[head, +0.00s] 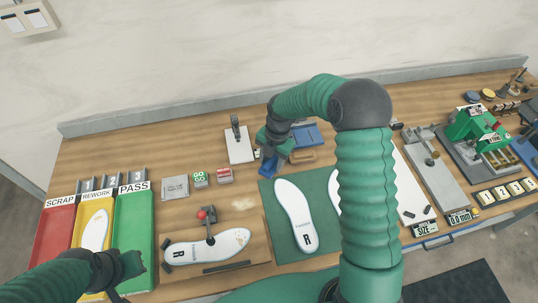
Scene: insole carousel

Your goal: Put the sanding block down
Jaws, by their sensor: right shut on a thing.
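My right gripper (272,153) is at the back of the bench, above the wood behind the green mat (268,203). It is shut on a small blue block (267,165), which I take to be the sanding block. The gripper covers part of it, and I cannot tell whether it touches the bench. A blue tray (308,134) lies just to the right, with a tan piece (304,156) in front of it. My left gripper (137,272) is low at the left, by the green PASS tray; its jaw state is unclear.
White insoles (294,212) lie on the mat, partly behind my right arm. Another insole (205,249) sits under a clamp on a wooden board. SCRAP, REWORK and PASS trays (136,213) stand at left. Small labelled blocks (200,179) and an upright tool (239,146) stand left of my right gripper.

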